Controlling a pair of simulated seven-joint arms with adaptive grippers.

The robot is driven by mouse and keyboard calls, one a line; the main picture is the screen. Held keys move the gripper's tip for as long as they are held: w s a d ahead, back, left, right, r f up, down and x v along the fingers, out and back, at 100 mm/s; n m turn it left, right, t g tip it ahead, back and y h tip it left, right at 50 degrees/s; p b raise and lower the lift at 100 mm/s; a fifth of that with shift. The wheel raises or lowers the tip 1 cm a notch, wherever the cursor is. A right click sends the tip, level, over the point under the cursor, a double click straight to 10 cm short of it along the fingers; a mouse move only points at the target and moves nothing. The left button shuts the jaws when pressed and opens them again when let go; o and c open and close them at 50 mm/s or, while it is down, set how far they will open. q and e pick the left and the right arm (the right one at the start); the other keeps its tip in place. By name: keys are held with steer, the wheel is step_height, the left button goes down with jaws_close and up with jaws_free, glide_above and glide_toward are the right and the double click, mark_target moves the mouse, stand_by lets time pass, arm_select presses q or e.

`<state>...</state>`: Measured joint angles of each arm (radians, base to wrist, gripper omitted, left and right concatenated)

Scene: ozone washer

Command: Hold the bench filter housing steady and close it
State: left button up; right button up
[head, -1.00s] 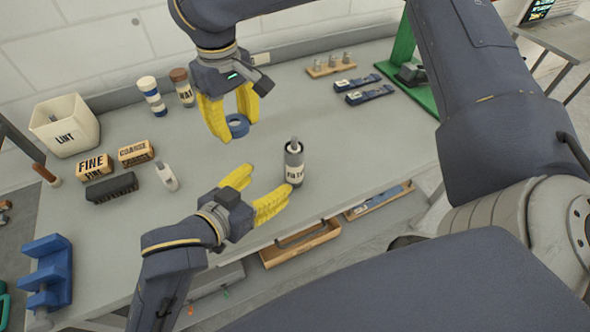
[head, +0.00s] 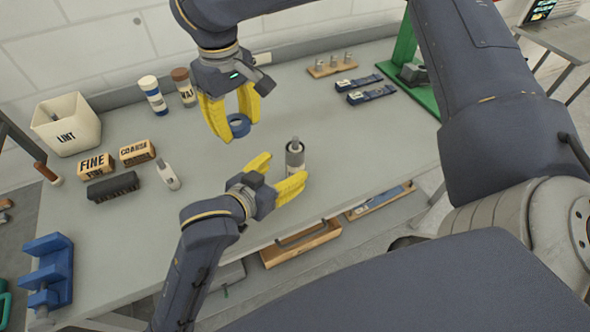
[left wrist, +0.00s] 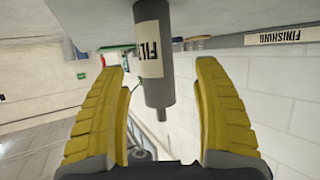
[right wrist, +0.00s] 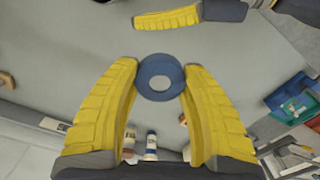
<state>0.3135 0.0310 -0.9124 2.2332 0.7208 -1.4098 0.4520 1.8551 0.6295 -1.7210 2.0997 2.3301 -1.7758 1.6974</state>
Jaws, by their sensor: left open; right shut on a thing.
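The filter housing (head: 295,157) is a grey cylinder with a white label and a narrow top, standing upright on the bench. My left gripper (head: 280,173) is open beside it, low over the bench. In the left wrist view the housing (left wrist: 157,85) shows between the spread yellow fingers, without visible contact; the label reads "FIL". My right gripper (head: 232,120) is shut on a blue ring-shaped cap (head: 238,125), held above the bench behind and left of the housing. The right wrist view shows the cap (right wrist: 160,64) between both fingertips.
Blue tools (head: 370,88) and a wooden peg holder (head: 331,67) lie at the back right. The bench right of the housing is clear.

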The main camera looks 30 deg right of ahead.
mark_target(295, 138)
arm_select(q)
steer(key=shift+s+x, duration=0.1)
steer(key=shift+x, duration=1.2)
steer(key=shift+s+x, duration=0.15)
steer(key=shift+x, duration=1.15)
steer(key=shift+f, duration=0.1)
jaws_close()
step_height(295, 138, up, 10)
steer(key=shift+r, duration=0.1)
steer(key=c, duration=0.8)
jaws_free()
steer(key=shift+c, duration=0.2)
jaws_close()
